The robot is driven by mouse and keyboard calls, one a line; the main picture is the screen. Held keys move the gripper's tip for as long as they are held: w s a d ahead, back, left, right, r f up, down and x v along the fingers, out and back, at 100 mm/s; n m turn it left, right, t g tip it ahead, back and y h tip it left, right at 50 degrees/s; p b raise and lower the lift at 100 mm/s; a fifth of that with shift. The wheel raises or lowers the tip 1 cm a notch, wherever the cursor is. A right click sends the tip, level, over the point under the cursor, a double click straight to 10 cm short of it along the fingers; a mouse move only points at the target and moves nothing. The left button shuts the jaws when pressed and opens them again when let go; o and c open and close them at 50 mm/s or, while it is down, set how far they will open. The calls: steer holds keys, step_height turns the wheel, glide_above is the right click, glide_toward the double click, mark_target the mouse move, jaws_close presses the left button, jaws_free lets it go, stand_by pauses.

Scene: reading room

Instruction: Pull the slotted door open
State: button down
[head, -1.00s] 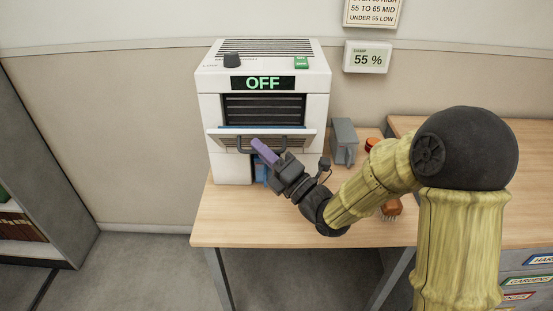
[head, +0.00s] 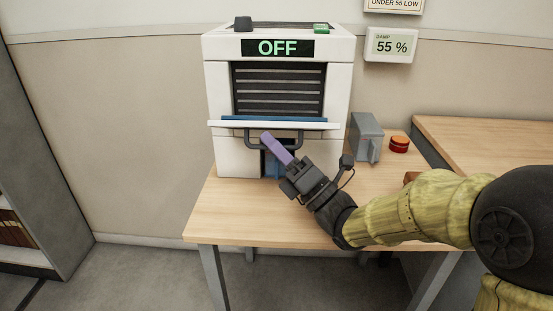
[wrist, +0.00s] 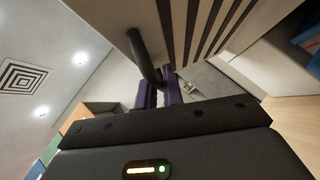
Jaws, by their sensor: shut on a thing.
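The slotted door (head: 228,124) is on the front of a white machine (head: 222,90) with an OFF display. It is folded down and looks nearly level, its edge toward the head camera. The dark racked interior (head: 278,90) shows above it. A dark bar handle (head: 249,140) hangs under the door's front edge. My gripper (head: 276,148), with purple fingers, is shut on the handle. In the wrist view the fingers (wrist: 160,95) meet at the handle (wrist: 144,58), beside the dark slots of the door (wrist: 205,25). The exact finger contact is partly hidden.
The machine stands on a wooden table (head: 225,213). A grey box (head: 366,138) and a red-orange round thing (head: 399,144) stand to its right. A damp meter (head: 391,45) reads 55 %. A grey shelf (head: 40,150) stands at the left.

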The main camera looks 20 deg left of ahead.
step_height(320, 180, down, 2)
steer(key=b, duration=0.5)
steer(key=shift+s+d+f+n, duration=0.1)
steer(key=shift+f+n, duration=0.15)
steer(key=shift+n, duration=0.15)
steer(key=shift+b, duration=0.4)
steer(key=c, duration=1.8)
jaws_free()
steer(key=v, duration=0.7)
steer(key=shift+d+f+p, duration=0.15)
steer(key=shift+f+p, duration=0.05)
steer(key=shift+p, duration=0.2)
